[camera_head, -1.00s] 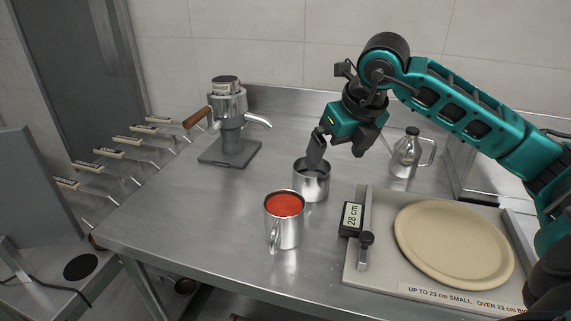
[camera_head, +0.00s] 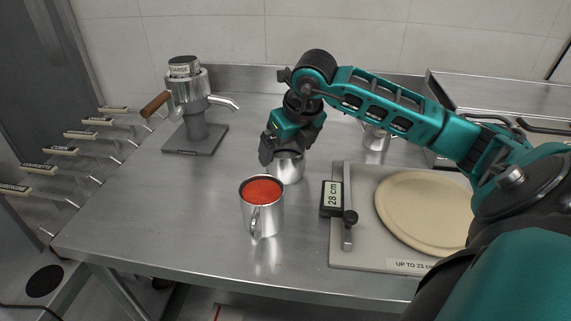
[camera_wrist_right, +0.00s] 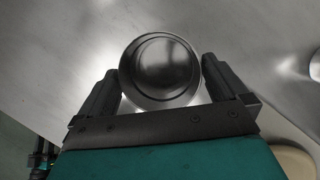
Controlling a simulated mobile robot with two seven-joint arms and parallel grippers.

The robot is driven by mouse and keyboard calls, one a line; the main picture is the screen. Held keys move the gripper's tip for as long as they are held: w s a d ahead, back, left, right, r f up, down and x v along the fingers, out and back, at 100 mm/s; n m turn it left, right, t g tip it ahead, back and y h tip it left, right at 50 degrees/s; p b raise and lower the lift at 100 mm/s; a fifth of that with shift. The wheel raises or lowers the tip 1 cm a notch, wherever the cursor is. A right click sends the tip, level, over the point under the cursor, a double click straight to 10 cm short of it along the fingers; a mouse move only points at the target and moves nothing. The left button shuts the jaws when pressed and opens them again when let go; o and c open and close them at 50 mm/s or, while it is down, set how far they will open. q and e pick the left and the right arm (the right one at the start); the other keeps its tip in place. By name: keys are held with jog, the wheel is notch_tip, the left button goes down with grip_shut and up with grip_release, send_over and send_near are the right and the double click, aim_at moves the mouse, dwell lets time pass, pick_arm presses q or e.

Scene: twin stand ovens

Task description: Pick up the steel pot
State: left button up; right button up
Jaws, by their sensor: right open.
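The steel pot (camera_head: 287,170) is an open, empty metal cup standing on the steel table, behind the mug. My right gripper (camera_head: 286,150) is over it in the head view and hides part of its rim. In the right wrist view my right gripper (camera_wrist_right: 158,80) is open, with one finger on each side of the pot (camera_wrist_right: 160,68). The fingers are close to its wall; I cannot tell whether they touch. My left gripper is not in view.
A steel mug with red contents (camera_head: 262,190) stands just in front of the pot. A measuring board (camera_head: 345,262) with a beige disc (camera_head: 425,208) lies to the right. A lever press (camera_head: 196,120) stands behind left, and a jug (camera_head: 375,139) behind right. The table's left front is clear.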

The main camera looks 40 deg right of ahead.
aim_at(284, 157)
jog(key=x, duration=0.4)
jog(key=shift+s+f, duration=0.1)
jog(key=shift+c, duration=0.5)
jog(key=c, duration=0.7)
